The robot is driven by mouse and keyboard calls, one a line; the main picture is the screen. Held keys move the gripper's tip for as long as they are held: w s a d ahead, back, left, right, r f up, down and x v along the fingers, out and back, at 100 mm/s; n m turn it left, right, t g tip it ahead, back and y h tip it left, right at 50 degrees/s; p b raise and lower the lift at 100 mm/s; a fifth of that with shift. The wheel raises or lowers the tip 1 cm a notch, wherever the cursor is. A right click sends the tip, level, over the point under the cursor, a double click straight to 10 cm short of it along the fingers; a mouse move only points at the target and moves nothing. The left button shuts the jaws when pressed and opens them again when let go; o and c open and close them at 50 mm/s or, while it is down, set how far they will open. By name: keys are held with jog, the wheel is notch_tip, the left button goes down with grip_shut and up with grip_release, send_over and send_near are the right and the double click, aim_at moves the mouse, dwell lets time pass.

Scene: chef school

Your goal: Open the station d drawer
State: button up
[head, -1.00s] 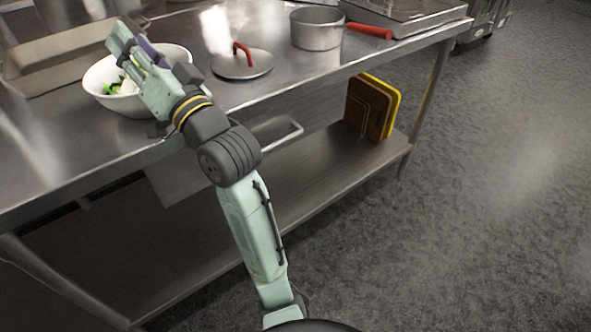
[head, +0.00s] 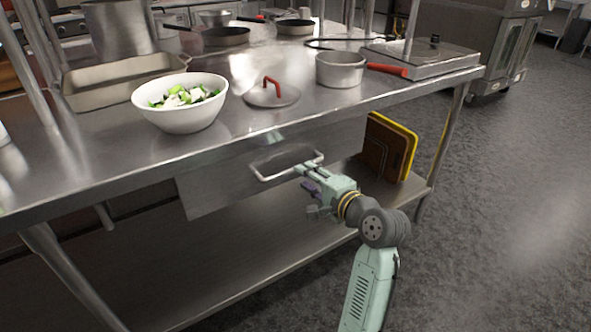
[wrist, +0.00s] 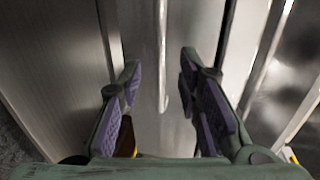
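The drawer (head: 225,182) is a plain steel front under the worktop and looks shut. Its bar handle (head: 262,178) runs along the front. My gripper (head: 304,177) is in front of the handle's right part, with its fingers pointing at the drawer. In the wrist view, my gripper (wrist: 160,75) is open, with purple-padded fingers on both sides. The handle (wrist: 160,45) shows as a thin bright bar between the fingers, with a gap on each side. I see no contact with it.
On the steel worktop (head: 110,165) are a white bowl of chopped food (head: 180,120), a lid (head: 272,95), a saucepan (head: 340,72) and a tray (head: 75,98). Cutting boards (head: 385,150) stand on the lower shelf (head: 250,235). The floor at right is clear.

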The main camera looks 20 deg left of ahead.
jog(key=x, duration=0.6)
jog(key=shift+w+a+p, duration=0.1)
jog(key=shift+a+p, duration=0.1)
jog(key=shift+p, duration=0.1)
grip_shut()
dwell(0.5)
